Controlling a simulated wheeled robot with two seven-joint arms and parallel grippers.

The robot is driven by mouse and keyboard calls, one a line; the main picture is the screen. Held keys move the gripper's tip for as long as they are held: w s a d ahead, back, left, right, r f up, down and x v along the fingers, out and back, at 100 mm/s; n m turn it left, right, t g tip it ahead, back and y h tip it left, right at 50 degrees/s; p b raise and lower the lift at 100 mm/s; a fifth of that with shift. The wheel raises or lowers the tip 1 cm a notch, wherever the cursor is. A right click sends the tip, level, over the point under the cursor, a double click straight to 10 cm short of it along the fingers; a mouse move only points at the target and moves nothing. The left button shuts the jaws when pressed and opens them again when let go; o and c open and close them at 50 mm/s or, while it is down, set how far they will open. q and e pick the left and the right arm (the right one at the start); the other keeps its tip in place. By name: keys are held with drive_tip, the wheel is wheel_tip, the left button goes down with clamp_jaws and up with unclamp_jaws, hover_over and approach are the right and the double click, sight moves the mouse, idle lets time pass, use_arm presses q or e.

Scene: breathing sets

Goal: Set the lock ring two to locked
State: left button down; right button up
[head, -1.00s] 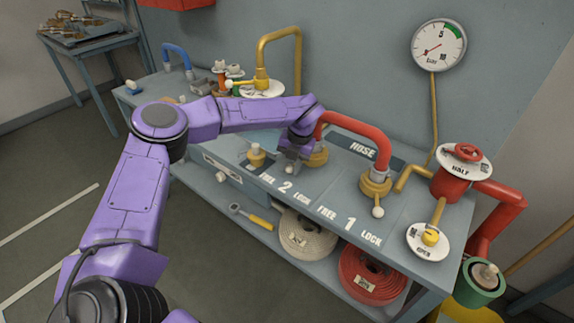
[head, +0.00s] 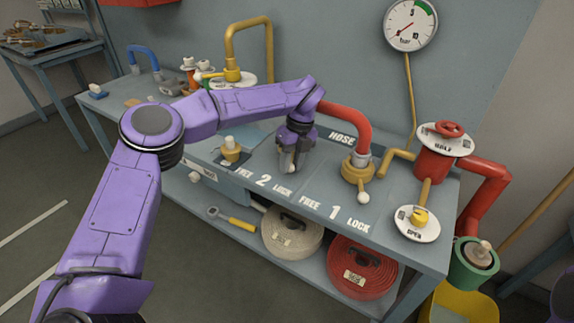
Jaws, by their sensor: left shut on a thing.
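Lock ring two is hidden behind my left gripper (head: 290,165), above the label "FREE 2 LOCK" (head: 263,182) on the grey bench. The gripper points down and is shut, with a small pale knob just showing at its fingertips. I take this for the ring's handle, on the lock side of the "2". The red hose (head: 345,113) runs from behind the gripper to lock ring one (head: 352,174), a brass ring with a white-tipped handle pointing to the front. My right gripper is not in view.
A red valve (head: 436,162) with a "HALF" disc and a white "OPEN" disc (head: 416,232) stand at the right. A brass fitting (head: 231,152) stands left of the gripper. Coiled hoses (head: 291,235) lie on the shelf below. A gauge (head: 410,25) hangs on the wall.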

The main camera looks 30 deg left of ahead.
use_arm(q)
drive_tip(key=shift+w+r, duration=0.15)
idle(0.3)
drive_tip(key=c, duration=1)
unclamp_jaws()
drive_tip(key=shift+o, duration=1.1)
